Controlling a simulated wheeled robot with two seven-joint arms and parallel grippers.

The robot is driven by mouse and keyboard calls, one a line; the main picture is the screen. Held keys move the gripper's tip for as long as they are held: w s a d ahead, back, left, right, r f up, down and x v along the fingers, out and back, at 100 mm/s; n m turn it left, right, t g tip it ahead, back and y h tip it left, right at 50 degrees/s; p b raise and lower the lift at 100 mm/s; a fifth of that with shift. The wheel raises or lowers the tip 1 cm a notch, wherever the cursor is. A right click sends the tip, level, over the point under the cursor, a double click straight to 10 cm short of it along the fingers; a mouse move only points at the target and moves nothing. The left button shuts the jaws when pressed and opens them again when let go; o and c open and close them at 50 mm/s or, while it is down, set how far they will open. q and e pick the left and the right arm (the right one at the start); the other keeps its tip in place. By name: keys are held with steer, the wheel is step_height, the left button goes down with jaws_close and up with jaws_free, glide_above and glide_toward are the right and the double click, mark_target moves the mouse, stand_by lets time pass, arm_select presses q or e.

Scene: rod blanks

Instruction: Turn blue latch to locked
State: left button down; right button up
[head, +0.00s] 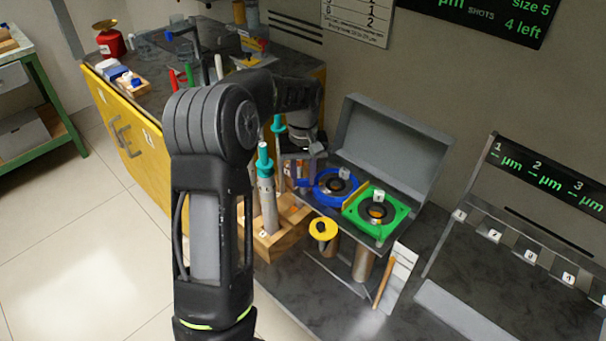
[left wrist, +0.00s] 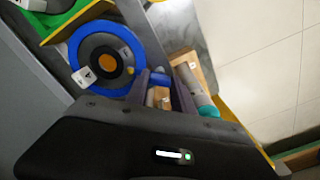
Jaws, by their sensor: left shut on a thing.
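The blue ring-shaped fixture (head: 319,196) sits in the grey open-lidded case (head: 391,136), left of a green square fixture (head: 404,214). In the left wrist view the blue ring (left wrist: 132,42) surrounds a dark disc with an orange centre. A blue latch tab (left wrist: 160,79) sticks out at the ring's edge. My left gripper (head: 303,172) reaches down at the case's left side. In the left wrist view its fingers (left wrist: 161,88) are shut on the blue latch tab. The arm and gripper hide part of the latch in the head view. My right gripper is out of view.
A wooden block (head: 270,243) with teal-topped grey cylinders stands close left of the case. A yellow round piece (head: 323,229) is in front. A numbered rack (head: 500,237) stands right.

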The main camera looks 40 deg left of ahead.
mark_target(303, 179)
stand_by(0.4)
arm_select(q)
steer(key=c, duration=1.1)
jaws_free()
step_height(303, 179, up, 8)
steer(key=shift+f, duration=0.1)
